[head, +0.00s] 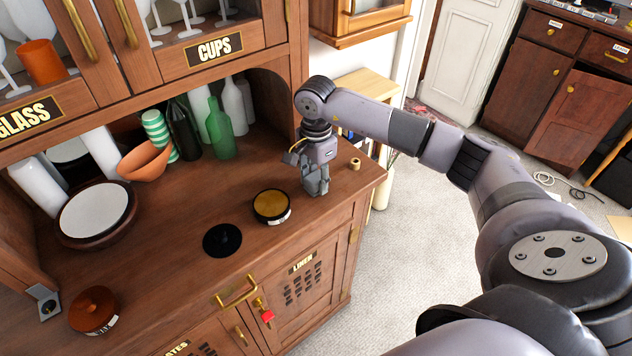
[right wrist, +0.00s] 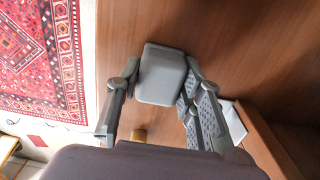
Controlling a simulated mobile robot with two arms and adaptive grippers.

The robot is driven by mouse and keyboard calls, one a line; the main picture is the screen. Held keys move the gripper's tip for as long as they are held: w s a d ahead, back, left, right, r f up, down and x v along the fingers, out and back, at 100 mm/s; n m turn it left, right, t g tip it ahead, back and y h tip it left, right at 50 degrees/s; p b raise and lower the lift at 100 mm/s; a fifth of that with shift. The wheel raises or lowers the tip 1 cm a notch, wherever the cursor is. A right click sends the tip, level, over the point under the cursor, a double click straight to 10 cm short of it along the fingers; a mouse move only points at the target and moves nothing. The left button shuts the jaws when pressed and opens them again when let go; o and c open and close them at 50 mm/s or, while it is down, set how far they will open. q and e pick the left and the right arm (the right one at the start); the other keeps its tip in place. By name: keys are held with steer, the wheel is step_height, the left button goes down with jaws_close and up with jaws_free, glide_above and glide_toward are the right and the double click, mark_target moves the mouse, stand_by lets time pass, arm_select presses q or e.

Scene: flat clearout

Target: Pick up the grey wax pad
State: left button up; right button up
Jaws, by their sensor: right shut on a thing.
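The grey wax pad (right wrist: 163,72) is a rounded grey block between the fingers of my right gripper (right wrist: 161,80) in the right wrist view. The fingers are closed against its two sides. In the head view my right gripper (head: 317,184) points down at the right end of the wooden cabinet top (head: 190,255). The pad cannot be told apart from the grey fingers there. Whether it touches the wood is unclear. My left gripper is not in view.
A round tin with a yellow-brown top (head: 271,206) and a black disc (head: 222,240) lie left of the gripper. A small tan roll (head: 355,163) lies to its right. The cabinet's right edge is close.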

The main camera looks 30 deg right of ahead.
steer(key=c, duration=0.3)
steer(key=shift+r, duration=0.1)
steer(key=shift+r, duration=0.6)
step_height(320, 180, up, 13)
steer(key=b, duration=0.3)
step_height(320, 180, up, 6)
steer(key=p, duration=0.1)
glide_above(316, 176)
steer(key=shift+f, duration=0.2)
steer(key=o, duration=0.5)
steer(key=c, duration=0.4)
